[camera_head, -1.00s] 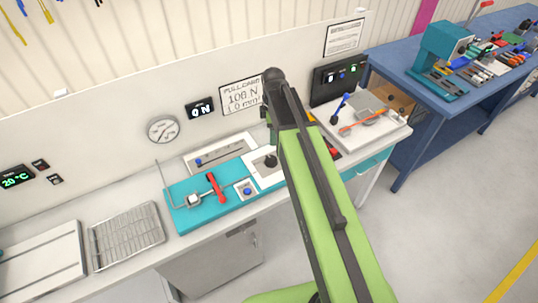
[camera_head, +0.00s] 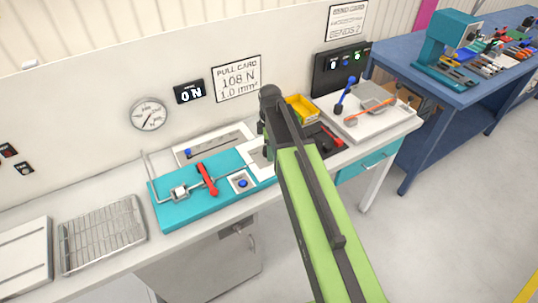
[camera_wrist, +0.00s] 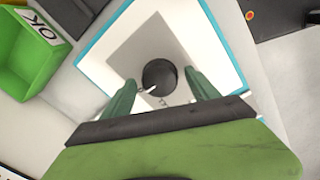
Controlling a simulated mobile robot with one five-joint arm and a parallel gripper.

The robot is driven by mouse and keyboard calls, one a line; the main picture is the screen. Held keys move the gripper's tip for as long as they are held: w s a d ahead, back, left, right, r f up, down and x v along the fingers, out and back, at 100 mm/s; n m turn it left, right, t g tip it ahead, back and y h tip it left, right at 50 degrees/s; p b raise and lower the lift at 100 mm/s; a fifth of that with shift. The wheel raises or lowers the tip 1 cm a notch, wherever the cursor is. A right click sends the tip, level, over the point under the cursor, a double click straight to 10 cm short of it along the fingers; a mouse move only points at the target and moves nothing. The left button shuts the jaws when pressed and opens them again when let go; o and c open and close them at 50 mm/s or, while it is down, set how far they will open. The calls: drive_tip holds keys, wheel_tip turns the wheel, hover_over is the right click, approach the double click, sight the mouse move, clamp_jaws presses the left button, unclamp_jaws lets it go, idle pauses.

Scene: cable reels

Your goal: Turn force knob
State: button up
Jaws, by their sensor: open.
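The force knob (camera_wrist: 160,77) is a dark round knob with a white pointer mark, on a grey square of a white plate (camera_wrist: 215,35) with a teal edge. My gripper (camera_wrist: 160,84) is open, with one green finger on each side of the knob in the wrist view. I cannot tell whether the fingers touch it or how far above it they are. In the head view my arm mostly hides the knob at the right end of the teal tester (camera_head: 215,205). The pull card (camera_head: 237,79) reads 108 N, 1.0 mm. The display (camera_head: 189,92) reads 0 N.
A green bin labelled OK (camera_wrist: 30,55) lies left of the plate in the wrist view. The tester also carries a red lever (camera_head: 206,179) and a blue button (camera_head: 242,183). A yellow bin (camera_head: 302,108) and a white bending station (camera_head: 370,115) stand to the right.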

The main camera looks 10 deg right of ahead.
drive_tip(key=c, duration=1.4)
drive_tip(key=shift+o, duration=0.2)
drive_tip(key=m, duration=1)
drive_tip(key=shift+h, duration=0.3)
drive_tip(key=m, duration=0.4)
drive_tip(key=shift+m+g, duration=0.3)
drive_tip(key=shift+m, duration=0.1)
drive_tip(key=m, duration=0.4)
drive_tip(key=shift+m, duration=0.4)
